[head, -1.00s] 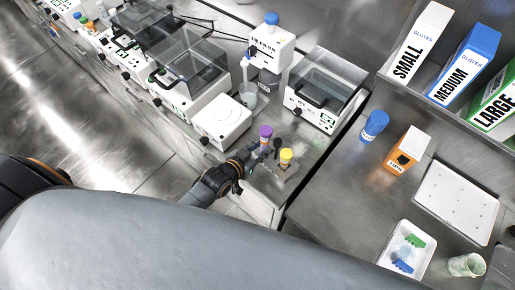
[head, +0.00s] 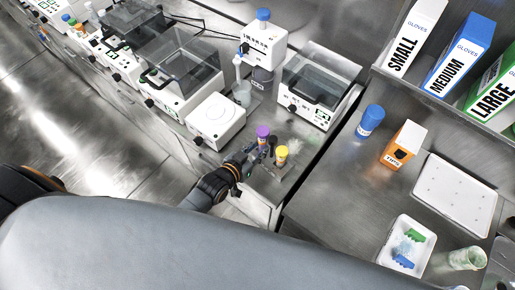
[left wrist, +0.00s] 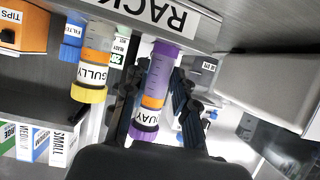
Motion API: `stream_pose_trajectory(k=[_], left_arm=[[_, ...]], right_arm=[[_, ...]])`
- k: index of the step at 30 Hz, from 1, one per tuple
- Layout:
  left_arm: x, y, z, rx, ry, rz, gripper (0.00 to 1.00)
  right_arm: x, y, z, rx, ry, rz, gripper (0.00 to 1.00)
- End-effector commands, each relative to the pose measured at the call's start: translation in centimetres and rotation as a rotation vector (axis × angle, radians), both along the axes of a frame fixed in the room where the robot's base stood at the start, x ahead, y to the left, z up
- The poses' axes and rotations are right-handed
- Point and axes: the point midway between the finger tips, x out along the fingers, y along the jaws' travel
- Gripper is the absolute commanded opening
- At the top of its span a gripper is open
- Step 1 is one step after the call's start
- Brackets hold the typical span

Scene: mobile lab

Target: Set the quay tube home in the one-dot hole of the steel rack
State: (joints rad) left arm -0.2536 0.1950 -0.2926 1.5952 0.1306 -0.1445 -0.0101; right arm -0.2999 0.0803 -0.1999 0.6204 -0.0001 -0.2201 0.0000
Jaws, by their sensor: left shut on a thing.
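The quay tube (left wrist: 152,95), with a purple cap and an orange band, is between the fingers of my left gripper (left wrist: 154,108), which is shut on it. In the head view its purple cap (head: 262,131) shows above my left gripper (head: 256,152). The steel rack carries an upside-down RACK plate (left wrist: 165,14) in the left wrist view. The tube's far end overlaps the plate's edge; I cannot tell whether it is in a hole. The hole dots are not readable. My right gripper is not in view.
The yellow-capped gully tube (left wrist: 91,70) stands close beside the quay tube; its cap (head: 281,151) shows in the head view. A white device (head: 215,118) and a clear-lidded machine (head: 318,85) stand behind.

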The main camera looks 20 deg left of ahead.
Motion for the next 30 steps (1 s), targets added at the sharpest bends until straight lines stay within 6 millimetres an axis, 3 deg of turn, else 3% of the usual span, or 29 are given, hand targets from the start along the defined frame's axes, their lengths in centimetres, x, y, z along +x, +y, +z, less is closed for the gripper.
stream_pose_trajectory(k=[30], left_arm=[[0.58,-0.05,-0.65,-0.004,-0.017,0.0,0.0]], right_arm=[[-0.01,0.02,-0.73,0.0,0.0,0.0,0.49]])
